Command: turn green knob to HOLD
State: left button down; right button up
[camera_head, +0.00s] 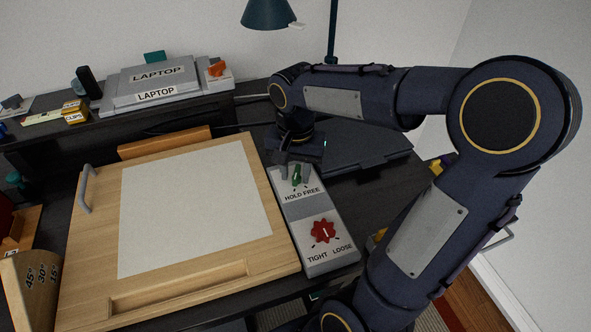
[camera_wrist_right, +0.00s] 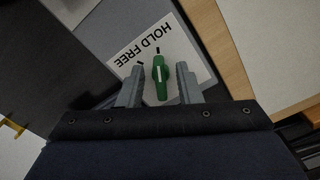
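The green knob (camera_head: 297,175) sits at the far end of a light grey control box (camera_head: 331,264), above the printed words HOLD and FREE. In the right wrist view the green knob (camera_wrist_right: 161,85) stands between the two fingers of my right gripper (camera_wrist_right: 161,82), with a visible gap on each side. The end with the white line lies toward the black tick nearer HOLD. In the head view my right gripper (camera_head: 296,171) is low over the box, open around the knob. My left gripper is not in view.
A red knob (camera_head: 322,231) marked TIGHT and LOOSE is on the box's near end. A wooden drawing board (camera_head: 85,262) with white paper (camera_head: 190,215) lies left. A dark flat panel (camera_head: 365,150) is behind my right arm. A shelf at back left holds a laptop stand (camera_head: 153,82).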

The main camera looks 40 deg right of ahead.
aim_at(295, 176)
notch_tip(295, 176, up, 8)
jog(key=shift+f, duration=0.1)
dwell(0.6)
dwell(0.4)
